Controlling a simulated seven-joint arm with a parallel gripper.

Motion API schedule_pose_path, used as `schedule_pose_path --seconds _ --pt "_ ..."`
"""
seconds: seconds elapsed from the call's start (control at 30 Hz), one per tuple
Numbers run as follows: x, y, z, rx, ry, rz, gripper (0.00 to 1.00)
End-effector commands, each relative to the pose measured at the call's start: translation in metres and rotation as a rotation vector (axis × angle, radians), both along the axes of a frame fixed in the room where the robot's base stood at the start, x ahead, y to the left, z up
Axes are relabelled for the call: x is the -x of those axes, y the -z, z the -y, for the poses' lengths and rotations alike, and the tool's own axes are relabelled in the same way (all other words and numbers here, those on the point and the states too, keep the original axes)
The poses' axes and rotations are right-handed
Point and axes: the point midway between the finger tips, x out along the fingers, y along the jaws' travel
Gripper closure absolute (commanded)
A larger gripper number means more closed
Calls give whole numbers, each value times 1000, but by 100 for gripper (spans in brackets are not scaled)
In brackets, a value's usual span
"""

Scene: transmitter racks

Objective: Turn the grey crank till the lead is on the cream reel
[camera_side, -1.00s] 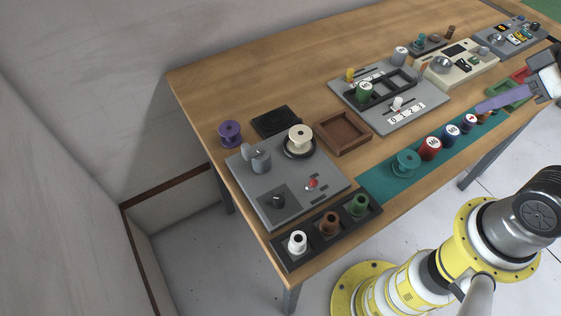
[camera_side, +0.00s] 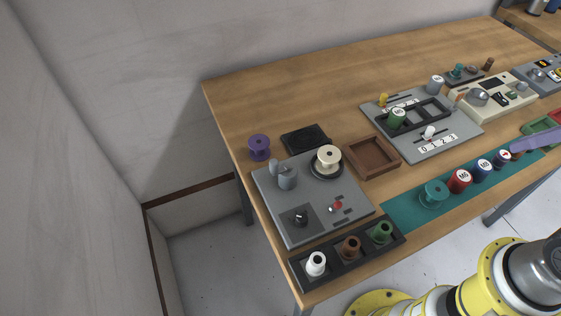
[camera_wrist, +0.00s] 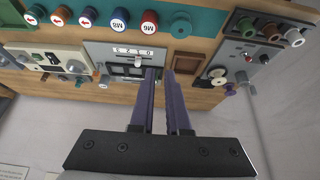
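The grey crank (camera_side: 287,176) stands on the back left of a grey panel (camera_side: 325,225) at the table's left end. The cream reel (camera_side: 328,158) sits upright on a dark round base at the panel's back right. In the wrist view, the cream reel (camera_wrist: 217,72) and the crank (camera_wrist: 241,77) show small, right of my fingers. I cannot make out the lead. My gripper (camera_wrist: 160,73) has two purple fingers with a narrow gap and nothing between them. In the side view only part of a purple finger shows at the right edge, well away from the crank.
The panel also carries a black knob (camera_side: 301,217) and a red knob (camera_side: 337,205). A black rack (camera_side: 335,268) with white, brown and green spools lies in front. A purple reel (camera_side: 259,147) stands behind left. A brown tray (camera_side: 372,157) and a teal mat (camera_side: 400,218) with spools lie right.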

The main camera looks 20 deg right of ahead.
Motion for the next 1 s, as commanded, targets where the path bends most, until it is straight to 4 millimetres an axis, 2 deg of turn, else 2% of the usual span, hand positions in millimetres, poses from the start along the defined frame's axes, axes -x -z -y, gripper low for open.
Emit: schedule_pose_path --seconds 0.03,0.17,0.2,0.33,0.47,0.77,0.87,1.0 --pt "0 0 0 11 -20 0 75" --pt "4 2 0 85 -163 -22 51" --pt "5 0 0 120 -232 -26 48" --pt "-1 -24 0 260 -493 -14 48" --pt "-16 -52 -3 398 -782 -19 48" --pt "-78 -113 -31 688 -1536 -31 48" --pt "-106 -128 -50 772 -1813 -25 48" --pt "-149 -140 -89 875 -2217 2 48"
